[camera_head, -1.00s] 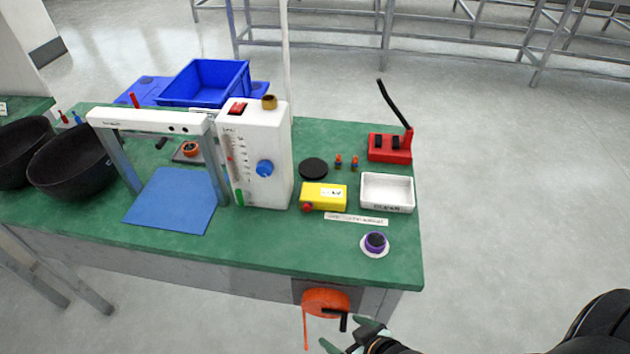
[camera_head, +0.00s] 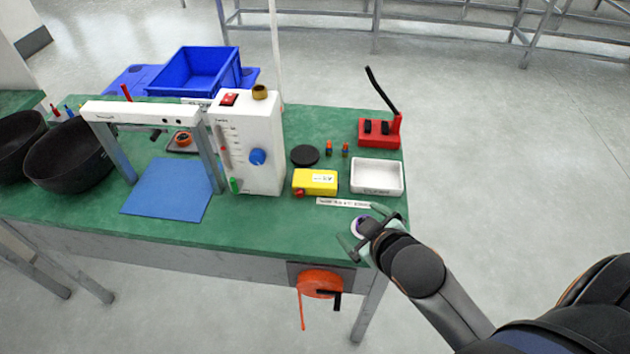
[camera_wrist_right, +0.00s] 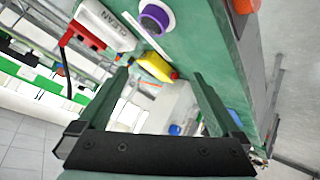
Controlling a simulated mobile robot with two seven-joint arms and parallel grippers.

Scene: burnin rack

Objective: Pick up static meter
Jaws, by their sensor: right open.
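The yellow box-shaped meter (camera_head: 320,178) has a small white label and a red knob at its front left corner. It lies on the green bench, right of the white machine. My right gripper (camera_head: 366,232) is open and empty over the bench's front right part, in front and to the right of the yellow meter, apart from it. It partly hides a purple roll (camera_head: 361,225). In the right wrist view the yellow meter (camera_wrist_right: 155,66) shows beyond and between the open fingers (camera_wrist_right: 160,74). My left gripper is not in view.
A white tray (camera_head: 376,190) and a label strip (camera_head: 343,203) lie near the meter. A white machine (camera_head: 262,130) stands left of it. A black disc (camera_head: 305,155) and a red device with a black rod (camera_head: 378,140) are behind. An orange reel (camera_head: 319,284) hangs on the bench front.

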